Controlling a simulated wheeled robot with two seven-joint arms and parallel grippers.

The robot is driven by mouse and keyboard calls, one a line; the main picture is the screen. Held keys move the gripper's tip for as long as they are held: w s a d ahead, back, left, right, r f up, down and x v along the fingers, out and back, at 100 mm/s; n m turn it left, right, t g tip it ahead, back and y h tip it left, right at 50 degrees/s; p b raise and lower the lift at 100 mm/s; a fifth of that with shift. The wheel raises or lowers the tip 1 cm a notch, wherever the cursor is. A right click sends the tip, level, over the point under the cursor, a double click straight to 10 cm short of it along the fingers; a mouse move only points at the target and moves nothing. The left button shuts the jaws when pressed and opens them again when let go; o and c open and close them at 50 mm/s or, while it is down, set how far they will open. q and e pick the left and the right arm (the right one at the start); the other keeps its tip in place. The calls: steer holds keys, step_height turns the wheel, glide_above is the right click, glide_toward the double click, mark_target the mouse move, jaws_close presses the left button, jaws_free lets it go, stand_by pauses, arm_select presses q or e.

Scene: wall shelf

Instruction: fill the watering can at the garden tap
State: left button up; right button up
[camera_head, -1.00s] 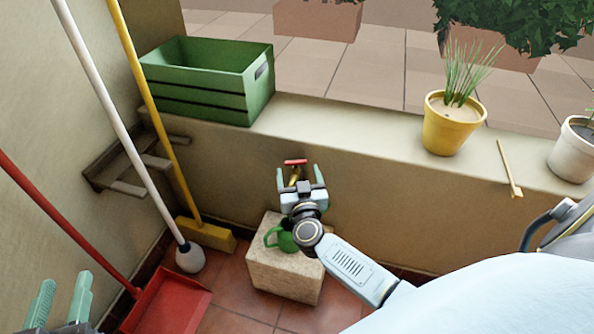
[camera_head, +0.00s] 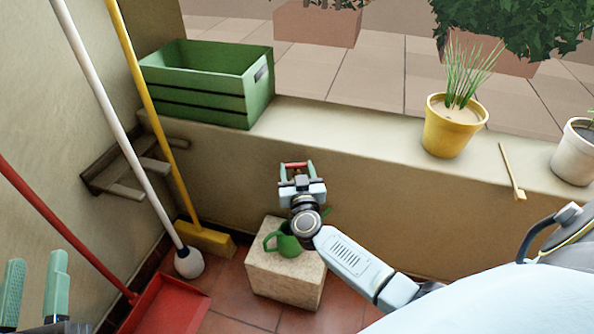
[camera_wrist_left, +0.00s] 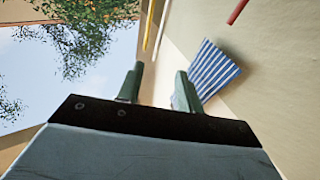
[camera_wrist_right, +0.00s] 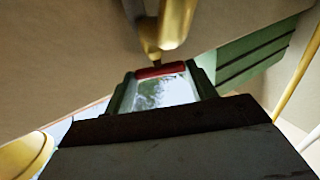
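The green watering can (camera_head: 287,245) stands upright on a pale stone block (camera_head: 285,276) below the tap, partly hidden by my right arm. The tap's red handle (camera_head: 296,165) lies between the fingertips of my right gripper (camera_head: 296,171). In the right wrist view the red handle (camera_wrist_right: 160,71) spans the gap, its ends against the fingertips, with the brass tap (camera_wrist_right: 176,22) beyond. The spout and any water are hidden. My left gripper (camera_head: 34,285) is open and empty at the lower left; its spread fingers also show in the left wrist view (camera_wrist_left: 159,85).
A green crate (camera_head: 205,85), a yellow pot (camera_head: 452,135) and a white pot (camera_head: 577,152) stand on the ledge. A yellow broom (camera_head: 207,238), a white-handled brush (camera_head: 188,262) and a red dustpan (camera_head: 170,305) are at the left. A blue-striped cloth (camera_wrist_left: 208,72) shows in the left wrist view.

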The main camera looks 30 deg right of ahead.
steer(key=c, duration=0.4)
steer(key=shift+w+a+r+m+g+h+p, duration=0.1)
steer(key=shift+m+g+h+p, duration=0.4)
steer(key=shift+m+h+p, duration=0.3)
steer(key=m+h, duration=0.1)
steer(key=g+h+p, duration=0.1)
steer(key=shift+w+a+m+g+h, duration=0.2)
steer(key=shift+m+g+h, duration=0.1)
steer(key=shift+m, duration=0.1)
steer(key=shift+a+m+g+h, duration=0.1)
steer(key=shift+m+g+h, duration=0.3)
steer(key=shift+g+h, duration=0.15)
arm_select(q)
step_height(320, 180, down, 9)
steer(key=a+g+y, duration=0.1)
steer(key=g+y, duration=0.1)
steer(key=g, duration=0.3)
steer(key=shift+s+a+g, duration=0.2)
steer(key=shift+a+g, duration=0.2)
arm_select(e)
steer(key=shift+m+g+h, duration=0.6)
steer(key=shift+g+h, duration=0.05)
arm_select(q)
steer(key=shift+r, duration=0.1)
arm_select(e)
steer(key=o, duration=1)
steer(key=shift+s+a, duration=0.1)
steer(key=shift+a, duration=0.05)
